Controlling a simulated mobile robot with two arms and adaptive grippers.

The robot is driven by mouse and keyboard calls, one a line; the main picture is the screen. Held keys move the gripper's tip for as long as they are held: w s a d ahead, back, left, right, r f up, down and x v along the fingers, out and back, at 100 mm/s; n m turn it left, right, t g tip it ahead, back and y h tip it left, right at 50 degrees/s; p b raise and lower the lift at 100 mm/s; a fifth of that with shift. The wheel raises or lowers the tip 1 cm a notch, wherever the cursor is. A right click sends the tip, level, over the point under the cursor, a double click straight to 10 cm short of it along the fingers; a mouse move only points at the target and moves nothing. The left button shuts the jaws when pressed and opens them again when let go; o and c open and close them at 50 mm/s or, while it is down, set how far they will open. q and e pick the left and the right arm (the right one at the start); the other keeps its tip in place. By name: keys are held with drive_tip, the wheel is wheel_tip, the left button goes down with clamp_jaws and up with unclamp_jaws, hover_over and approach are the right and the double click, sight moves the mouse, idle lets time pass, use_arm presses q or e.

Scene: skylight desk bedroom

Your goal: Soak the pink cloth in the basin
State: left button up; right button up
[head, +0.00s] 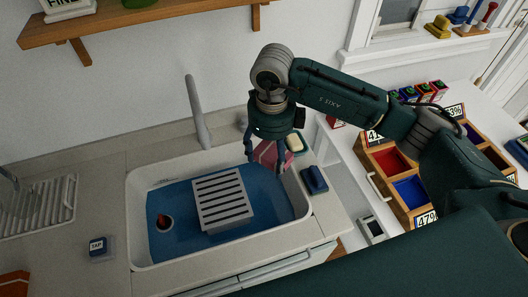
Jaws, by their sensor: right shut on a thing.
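The white basin (137,250) is set in the counter and holds blue water (190,237). The pink cloth (270,154) is at the basin's back right, between the fingers of my right gripper (265,163). My right gripper points down and is shut on the cloth. The fingers hide part of the cloth, and I cannot tell whether its lower edge touches the water. My left gripper is out of view.
A grey slatted rack (222,200) sits in the basin, with a round drain-like piece (164,222) to its left. The faucet (196,110) stands behind. A blue sponge-like block (314,179) and a soap dish (294,143) lie right of the basin.

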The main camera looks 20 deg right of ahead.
sight(264, 192)
drive_tip(key=w+f+m+b, duration=0.1)
drive_tip(key=f+m+b, duration=0.2)
drive_tip(key=f+m, duration=0.3)
drive_tip(key=w+f+m+b, duration=0.1)
drive_tip(key=f+m+b, duration=0.2)
drive_tip(key=f+m, duration=0.3)
drive_tip(key=w+f+m+b, duration=0.2)
drive_tip(key=f+m+b, duration=0.1)
drive_tip(key=f+m, duration=0.4)
drive_tip(key=shift+a+f, duration=0.15)
drive_tip(key=shift+f, duration=0.65)
drive_tip(key=shift+a+f, duration=0.1)
drive_tip(key=shift+f, duration=0.7)
drive_tip(key=shift+f+b, duration=0.6)
drive_tip(key=shift+r, duration=0.15)
idle(2.1)
wheel_tip(264, 192, up, 15)
drive_tip(key=p, duration=1.1)
idle(0.8)
